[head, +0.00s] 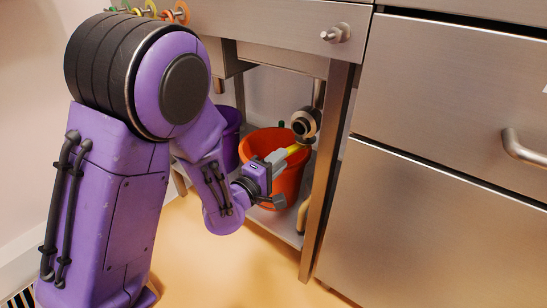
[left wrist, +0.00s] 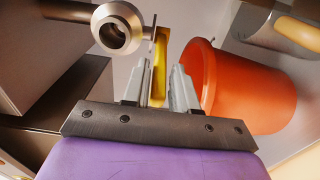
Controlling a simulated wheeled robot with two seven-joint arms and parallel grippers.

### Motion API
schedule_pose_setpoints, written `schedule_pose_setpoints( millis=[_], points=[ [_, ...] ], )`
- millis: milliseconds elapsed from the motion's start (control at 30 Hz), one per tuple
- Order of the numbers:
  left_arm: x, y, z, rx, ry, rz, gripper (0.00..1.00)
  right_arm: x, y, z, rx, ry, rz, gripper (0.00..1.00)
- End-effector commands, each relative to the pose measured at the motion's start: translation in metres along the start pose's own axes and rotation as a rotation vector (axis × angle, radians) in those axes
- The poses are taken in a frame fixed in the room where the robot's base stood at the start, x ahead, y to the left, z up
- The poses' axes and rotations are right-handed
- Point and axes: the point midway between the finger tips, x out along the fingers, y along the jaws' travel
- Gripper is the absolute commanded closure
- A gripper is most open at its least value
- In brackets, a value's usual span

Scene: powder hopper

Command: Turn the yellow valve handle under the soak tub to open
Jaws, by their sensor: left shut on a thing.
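The yellow valve handle (head: 296,148) sticks out from a round steel valve (head: 305,122) under the steel tub counter. In the left wrist view the handle (left wrist: 160,72) stands between my fingers, beside the valve's round end (left wrist: 118,31). My left gripper (head: 277,157) is shut on the handle, with its far end showing beyond the fingertips. It also shows in the left wrist view (left wrist: 156,82). My right gripper is in neither view.
An orange bucket (head: 264,148) stands just behind my left gripper, with a purple bucket (head: 229,140) to its left. A steel leg (head: 328,170) stands right of the valve. Steel drawers (head: 450,90) fill the right side. The floor in front is clear.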

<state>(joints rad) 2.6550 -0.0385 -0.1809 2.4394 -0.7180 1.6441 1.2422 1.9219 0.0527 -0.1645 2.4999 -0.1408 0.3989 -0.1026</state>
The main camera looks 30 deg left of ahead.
Motion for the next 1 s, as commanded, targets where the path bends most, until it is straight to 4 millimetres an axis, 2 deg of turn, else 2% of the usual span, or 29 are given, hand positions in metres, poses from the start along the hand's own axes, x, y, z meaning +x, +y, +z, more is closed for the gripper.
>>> schedule_pose_setpoints(
  millis=[267,533,767,800,833,1000],
  points=[
    [0.0,0.0,0.003,0.0,-0.003,0.0,0.95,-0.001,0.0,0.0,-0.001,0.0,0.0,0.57],
    [0.001,0.001,0.026,0.0,-0.004,0.001,0.95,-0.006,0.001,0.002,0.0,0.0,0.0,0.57],
    [0.001,0.001,0.027,0.001,-0.001,0.002,0.95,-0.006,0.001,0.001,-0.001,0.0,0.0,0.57],
    [0.0,0.001,0.026,0.001,0.0,0.002,0.6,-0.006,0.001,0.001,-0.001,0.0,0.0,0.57],
    [0.0,0.0,0.026,0.001,0.0,0.002,0.53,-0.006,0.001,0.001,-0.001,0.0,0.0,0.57],
    [0.0,0.0,0.026,0.0,0.001,0.001,0.53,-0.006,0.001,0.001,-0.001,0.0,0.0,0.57]
  ],
)
